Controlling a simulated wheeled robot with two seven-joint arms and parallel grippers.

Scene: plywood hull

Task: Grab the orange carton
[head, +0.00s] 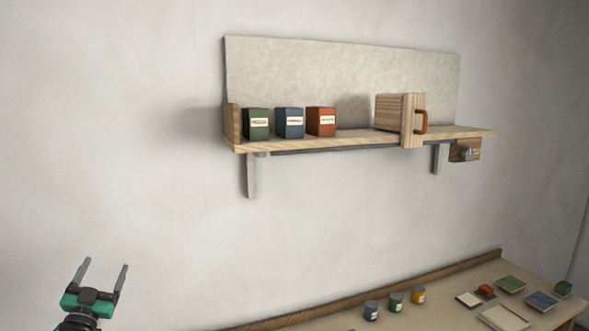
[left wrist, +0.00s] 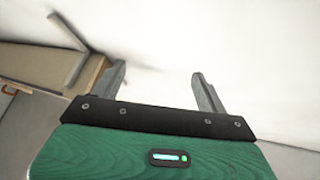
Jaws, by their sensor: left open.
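An orange-red carton (head: 321,121) with a pale label stands upright on the wooden wall shelf (head: 350,143). It is the rightmost of three cartons, beside a blue carton (head: 289,123) and a green carton (head: 257,124). My left gripper (head: 107,268) is open and empty at the lower left of the head view, well below and left of the shelf. In the left wrist view its fingers (left wrist: 158,85) are apart with only pale wall between them. I cannot make out the orange carton in that view. My right gripper is not in view.
A wooden box with an orange handle (head: 412,120) stands on the shelf, right of the cartons. A small wooden block (head: 464,151) hangs under the shelf's right end. Below, a table (head: 440,290) holds small jars and flat trays. The wall at left is bare.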

